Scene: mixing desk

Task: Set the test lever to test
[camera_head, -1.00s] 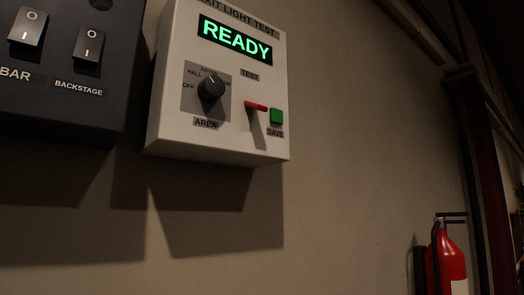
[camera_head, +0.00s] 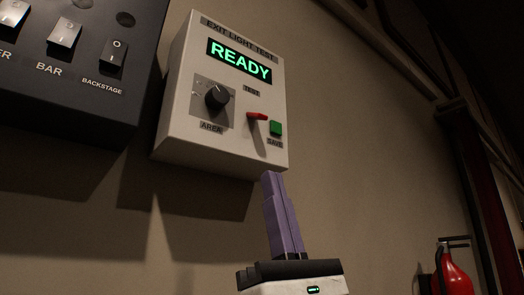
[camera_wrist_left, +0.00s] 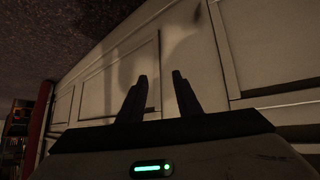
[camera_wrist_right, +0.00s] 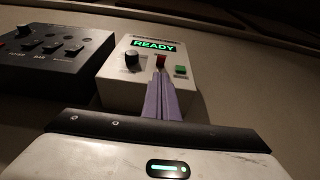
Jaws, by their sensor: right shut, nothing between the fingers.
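The test lever (camera_head: 257,116) is a red handle on the white exit light test box (camera_head: 183,125), under the TEST label. The box's display reads READY in green. My right gripper (camera_head: 269,175), with purple fingers, is shut and empty, just below the box's lower edge in the head view. In the right wrist view its fingertips (camera_wrist_right: 159,73) point at the box and overlap the lower part of the red lever (camera_wrist_right: 161,61); I cannot tell if they touch. My left gripper (camera_wrist_left: 153,75) is open and empty, facing a panelled surface, and is not in the head view.
On the box are a black AREA knob (camera_head: 217,97) and a green SAVE button (camera_head: 276,128), close right of the lever. A dark switch panel (camera_head: 80,90) hangs to the left. A red extinguisher (camera_head: 455,275) is at lower right. The wall between is clear.

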